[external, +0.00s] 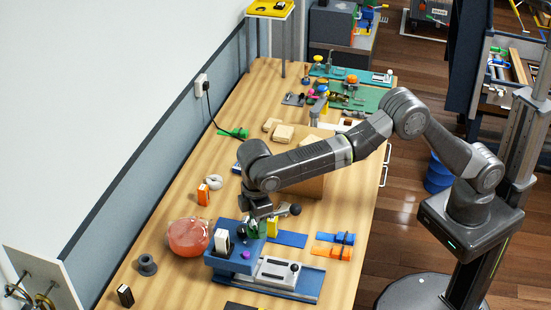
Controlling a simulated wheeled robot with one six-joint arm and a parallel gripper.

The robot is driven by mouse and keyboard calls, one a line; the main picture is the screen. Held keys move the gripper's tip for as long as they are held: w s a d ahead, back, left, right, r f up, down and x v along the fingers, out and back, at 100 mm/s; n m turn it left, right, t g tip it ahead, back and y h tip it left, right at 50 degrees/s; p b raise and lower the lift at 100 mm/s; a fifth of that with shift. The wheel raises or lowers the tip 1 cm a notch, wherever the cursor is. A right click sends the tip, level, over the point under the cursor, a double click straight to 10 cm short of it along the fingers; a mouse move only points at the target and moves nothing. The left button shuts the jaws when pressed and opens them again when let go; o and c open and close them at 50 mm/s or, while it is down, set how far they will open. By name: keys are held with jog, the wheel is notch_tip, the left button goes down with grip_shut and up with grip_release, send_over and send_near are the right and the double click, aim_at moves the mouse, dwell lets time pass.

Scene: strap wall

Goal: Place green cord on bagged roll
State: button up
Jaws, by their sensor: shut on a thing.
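My gripper (260,218) points down over the near part of the wooden table, close above a blue block fixture. It is shut on a small dark green thing (252,227), which looks like the green cord; the fingers and wrist partly hide it. A clear reddish round bundle (189,236), which looks like the bagged roll, sits on the table to the left of the gripper, apart from it. Nothing is seen lying on top of it.
The blue fixture (222,263) holds a white-and-black piece and a purple knob. A yellow piece (272,227) stands right beside the gripper. An orange block (203,195) and a white ring (213,182) lie behind the bundle. A grey spool (147,265) stands left of it.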

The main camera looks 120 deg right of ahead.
jog(key=shift+n, duration=0.7)
jog(key=s+a+f, duration=0.5)
jog(key=s, duration=0.2)
jog(key=s+a+f+p, duration=0.1)
jog(key=s+a+f, duration=0.4)
jog(key=s+f, duration=0.1)
jog(key=s+a+f+p, duration=0.1)
jog(key=s+a+f, duration=0.4)
jog(key=s, duration=0.2)
jog(key=shift+s+a+f, duration=0.15)
jog(key=shift+s+a, duration=0.2)
notch_tip(320, 180, up, 26)
jog(key=f, duration=0.1)
jog(key=w+d+m+b, duration=0.2)
jog(key=w+d, duration=0.2)
jog(key=d, duration=0.5)
jog(key=w+d+m+b, duration=0.15)
jog(key=w+d, duration=0.25)
jog(key=d, duration=0.6)
jog(key=s+d+m+b, duration=0.3)
jog(key=d+b, duration=0.1)
jog(key=d, duration=1.8)
notch_tip(320, 180, down, 27)
jog(key=shift+a+f+p, duration=0.1)
jog(key=shift+f+p, duration=0.1)
jog(key=shift+p, duration=0.7)
jog(key=o, duration=1)
